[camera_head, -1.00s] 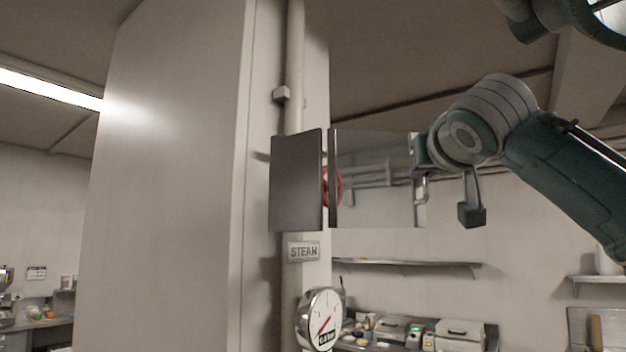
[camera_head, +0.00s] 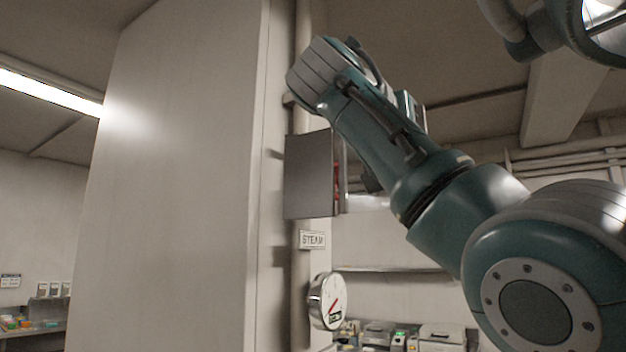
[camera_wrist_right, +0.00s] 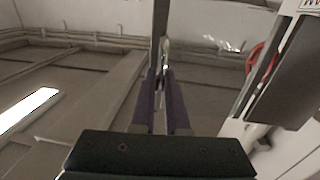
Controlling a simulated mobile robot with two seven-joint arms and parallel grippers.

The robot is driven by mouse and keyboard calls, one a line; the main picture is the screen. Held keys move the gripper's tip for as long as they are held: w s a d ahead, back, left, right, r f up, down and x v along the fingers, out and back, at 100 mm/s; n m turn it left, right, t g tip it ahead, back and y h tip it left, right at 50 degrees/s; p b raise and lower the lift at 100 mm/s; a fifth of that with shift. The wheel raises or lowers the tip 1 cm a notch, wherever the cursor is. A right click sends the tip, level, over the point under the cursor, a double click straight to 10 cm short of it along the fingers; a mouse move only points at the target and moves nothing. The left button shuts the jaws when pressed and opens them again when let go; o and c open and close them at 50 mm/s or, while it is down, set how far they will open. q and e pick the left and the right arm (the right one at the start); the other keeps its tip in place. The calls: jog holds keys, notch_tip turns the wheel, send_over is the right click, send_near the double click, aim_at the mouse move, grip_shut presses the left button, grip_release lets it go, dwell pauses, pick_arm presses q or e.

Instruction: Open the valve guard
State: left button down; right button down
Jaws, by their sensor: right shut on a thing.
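The valve guard has a dark grey plate (camera_head: 309,176) on the steam pipe by the pale column. A sliver of the red valve wheel (camera_head: 338,180) shows at the plate's right edge; the wheel also shows at right in the right wrist view (camera_wrist_right: 254,58). A pale strip of the guard's door (camera_head: 366,203) shows right of the plate; my right arm hides most of it. In the right wrist view my right gripper (camera_wrist_right: 163,73) is shut on the door's handle (camera_wrist_right: 165,48). The head view hides that grip. My left gripper is out of view.
A "STEAM" sign (camera_head: 312,240) and a round gauge (camera_head: 328,301) sit below the guard. The tall pale column (camera_head: 180,180) stands close on the left. A wall shelf (camera_head: 390,269) and a counter with appliances (camera_head: 440,336) lie behind, lower right.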

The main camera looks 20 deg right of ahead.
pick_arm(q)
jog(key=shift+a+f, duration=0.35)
pick_arm(e)
jog(key=shift+s+a, duration=0.1)
jog(key=shift+a, duration=0.6)
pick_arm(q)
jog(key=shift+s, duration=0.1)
pick_arm(e)
jog(key=c, duration=1.2)
grip_release()
